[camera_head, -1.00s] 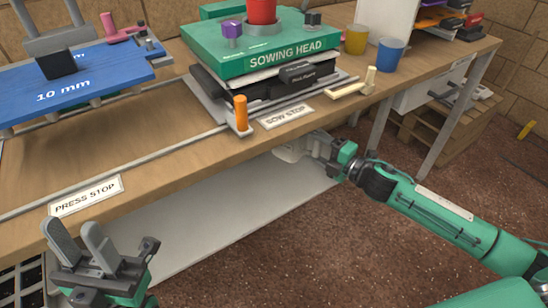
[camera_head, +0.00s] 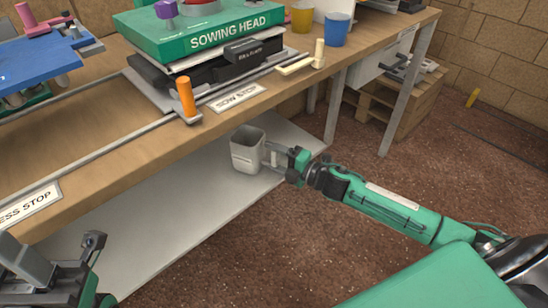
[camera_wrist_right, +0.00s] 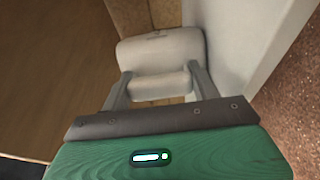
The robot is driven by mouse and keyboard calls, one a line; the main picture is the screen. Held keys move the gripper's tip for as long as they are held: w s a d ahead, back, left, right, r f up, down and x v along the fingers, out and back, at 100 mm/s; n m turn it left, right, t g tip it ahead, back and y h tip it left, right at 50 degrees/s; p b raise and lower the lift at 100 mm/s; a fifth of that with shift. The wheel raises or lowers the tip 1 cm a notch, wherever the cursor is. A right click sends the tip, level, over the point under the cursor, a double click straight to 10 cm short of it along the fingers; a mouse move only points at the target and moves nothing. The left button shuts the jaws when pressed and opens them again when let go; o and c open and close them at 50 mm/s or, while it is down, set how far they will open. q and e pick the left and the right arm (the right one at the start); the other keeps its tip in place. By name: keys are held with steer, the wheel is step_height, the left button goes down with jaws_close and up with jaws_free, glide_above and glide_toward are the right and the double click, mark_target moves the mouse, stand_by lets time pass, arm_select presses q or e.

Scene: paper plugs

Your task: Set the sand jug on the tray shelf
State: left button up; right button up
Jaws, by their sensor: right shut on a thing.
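The sand jug (camera_head: 247,152) is a pale grey, open-topped, upright container just below the front edge of the workbench. My right gripper (camera_head: 274,156) is shut on its handle from the right. In the right wrist view the jug (camera_wrist_right: 160,48) lies beyond the fingers, with its handle (camera_wrist_right: 160,87) between them. The tray shelf (camera_head: 170,220) is the pale grey board under the workbench. The jug shows over the shelf's right part; I cannot tell whether its base touches. My left gripper (camera_head: 22,262) is at the bottom left, partly cut off, empty with its fingers apart.
The wooden workbench (camera_head: 100,172) overhangs the shelf. On it are a green sowing head (camera_head: 200,35), an orange peg (camera_head: 186,97) and a blue plate (camera_head: 40,62). A yellow cup (camera_head: 302,17) and a blue cup (camera_head: 337,29) stand behind. A bench leg (camera_head: 335,105) stands right of the jug.

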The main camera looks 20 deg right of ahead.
steer(key=shift+f, duration=0.2)
steer(key=o, duration=1)
steer(key=shift+c, duration=0.2)
steer(key=shift+r, duration=0.15)
steer(key=shift+s, duration=0.1)
